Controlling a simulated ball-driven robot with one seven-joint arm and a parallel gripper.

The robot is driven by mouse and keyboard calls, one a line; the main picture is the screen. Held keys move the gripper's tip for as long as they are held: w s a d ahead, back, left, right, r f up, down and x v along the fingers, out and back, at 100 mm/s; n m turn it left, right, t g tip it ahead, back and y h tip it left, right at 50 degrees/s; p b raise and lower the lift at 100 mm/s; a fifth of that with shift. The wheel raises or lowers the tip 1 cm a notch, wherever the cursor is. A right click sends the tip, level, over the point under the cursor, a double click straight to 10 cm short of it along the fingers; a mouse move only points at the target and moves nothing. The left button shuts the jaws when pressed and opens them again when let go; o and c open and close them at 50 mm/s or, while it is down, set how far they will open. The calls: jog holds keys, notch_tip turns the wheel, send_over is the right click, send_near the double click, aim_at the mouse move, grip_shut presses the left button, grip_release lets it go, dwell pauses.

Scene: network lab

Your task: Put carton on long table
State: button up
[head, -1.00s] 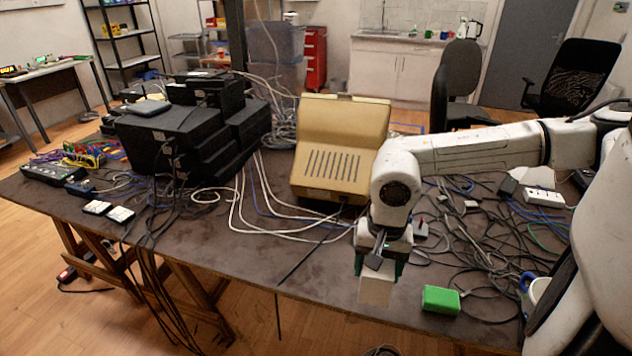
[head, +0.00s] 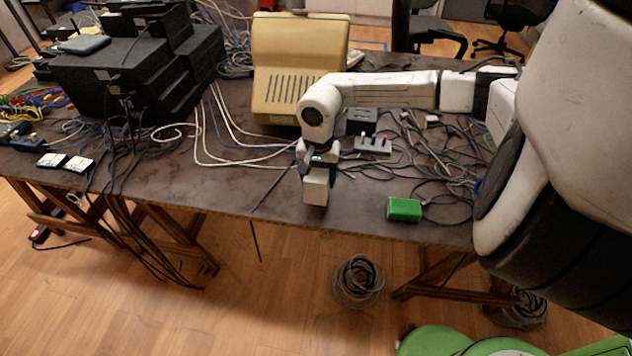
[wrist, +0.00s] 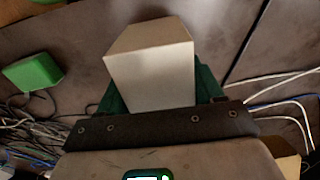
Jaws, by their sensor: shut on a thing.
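In the wrist view the carton (wrist: 152,70) sits between the green fingers and hides part of the dark tabletop (wrist: 75,35). I cannot tell whether its underside touches the table or hangs just above it.
A green block (head: 404,209) lies right of the carton, near the front edge. A beige computer case (head: 290,75) and stacked black boxes (head: 120,80) stand farther back. Tabletop left of the carton is mostly clear.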

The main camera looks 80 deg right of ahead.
jog(key=shift+w+d+f, duration=0.15)
jog(key=shift+w+f, duration=0.1)
jog(key=shift+f, duration=0.1)
jog(key=shift+d+f, duration=0.15)
jog(key=shift+f, duration=1.55)
jog(key=shift+f, duration=0.1)
jog(key=shift+f, duration=0.15)
jog(key=o, duration=1.2)
